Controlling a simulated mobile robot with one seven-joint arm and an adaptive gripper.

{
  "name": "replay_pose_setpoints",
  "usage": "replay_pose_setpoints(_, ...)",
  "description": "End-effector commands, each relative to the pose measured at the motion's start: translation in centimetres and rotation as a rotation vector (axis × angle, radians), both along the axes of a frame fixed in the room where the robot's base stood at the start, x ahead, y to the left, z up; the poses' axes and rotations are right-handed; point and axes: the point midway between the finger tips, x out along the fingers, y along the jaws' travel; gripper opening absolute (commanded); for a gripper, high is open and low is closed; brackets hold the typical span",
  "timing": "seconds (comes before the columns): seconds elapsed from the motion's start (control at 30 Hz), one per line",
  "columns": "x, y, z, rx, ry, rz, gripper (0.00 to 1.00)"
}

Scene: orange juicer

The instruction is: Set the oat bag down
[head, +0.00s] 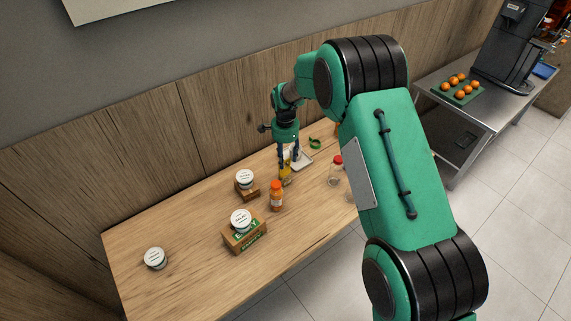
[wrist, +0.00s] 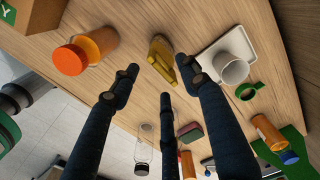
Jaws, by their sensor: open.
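A small yellow-gold pack (head: 286,177), which may be the oat bag, rests on the wooden table (head: 180,243). It also shows in the wrist view (wrist: 160,55), just beyond the fingertips; its label cannot be read. My gripper (head: 289,162) is above and close beside it in the head view. In the wrist view my gripper (wrist: 163,80) has its dark fingers spread apart, with nothing held between them. Whether a fingertip touches the pack cannot be told.
An orange-lidded bottle (wrist: 88,50) stands close by. On the other side are a white mug (wrist: 231,68) on a white tray (wrist: 243,42) and a green ring (wrist: 249,91). A red-capped jar (head: 336,170) stands right. The table's left front is mostly clear.

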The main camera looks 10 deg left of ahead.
Motion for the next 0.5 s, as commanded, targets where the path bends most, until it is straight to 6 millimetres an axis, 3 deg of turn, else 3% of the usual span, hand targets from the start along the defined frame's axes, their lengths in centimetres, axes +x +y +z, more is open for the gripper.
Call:
replay_pose_setpoints(0.2,0.0,0.0,3.2,0.001,-0.001,0.0,0.46)
replay_pose_setpoints(0.5,0.0,0.0,4.7,0.0,0.0,0.0,0.46)
